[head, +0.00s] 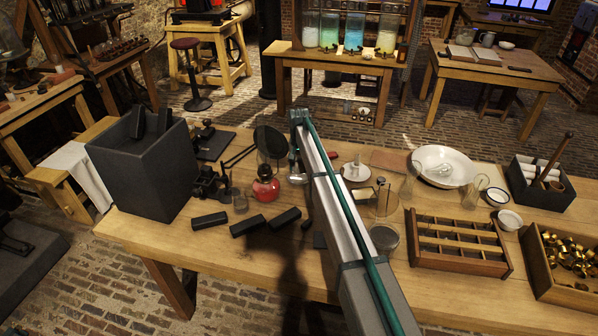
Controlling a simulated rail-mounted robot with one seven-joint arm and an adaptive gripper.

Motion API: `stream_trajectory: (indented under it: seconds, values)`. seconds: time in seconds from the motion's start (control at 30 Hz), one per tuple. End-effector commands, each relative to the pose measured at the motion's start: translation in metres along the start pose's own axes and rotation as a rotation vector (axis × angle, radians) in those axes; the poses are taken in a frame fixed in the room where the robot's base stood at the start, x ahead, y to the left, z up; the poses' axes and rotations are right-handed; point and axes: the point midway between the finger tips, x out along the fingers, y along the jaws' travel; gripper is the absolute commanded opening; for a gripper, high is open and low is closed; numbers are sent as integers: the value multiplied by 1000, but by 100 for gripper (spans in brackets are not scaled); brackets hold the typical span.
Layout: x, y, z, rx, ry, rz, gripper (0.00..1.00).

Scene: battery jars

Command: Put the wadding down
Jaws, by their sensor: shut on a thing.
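My arm (345,215) reaches from the bottom right up and across the middle of the workbench (150,240). My gripper cannot be made out; the arm covers the place behind it. I cannot identify the wadding for certain. A wide white bowl (461,178) stands on the right half of the bench with a pale, clear-looking thing in it. A small white dish (356,176) is just right of my arm. A tall dark square jar (148,172) stands at the left end, with dark blocks at its open top.
Several black blocks (248,226) lie along the front edge near a red vessel (265,189) and a round dark disc (270,141) on a stand. A compartment tray (458,262), a brass-filled box (545,280) and a dark box of white rolls (520,190) crowd the right.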

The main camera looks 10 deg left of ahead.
Motion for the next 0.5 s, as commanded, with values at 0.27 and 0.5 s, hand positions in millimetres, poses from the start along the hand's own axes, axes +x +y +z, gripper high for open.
stream_trajectory:
  seconds: [0.27,0.5]
  values:
    - [30,0,0,0,-2,1,11]
    - [37,0,0,0,0,0,11]
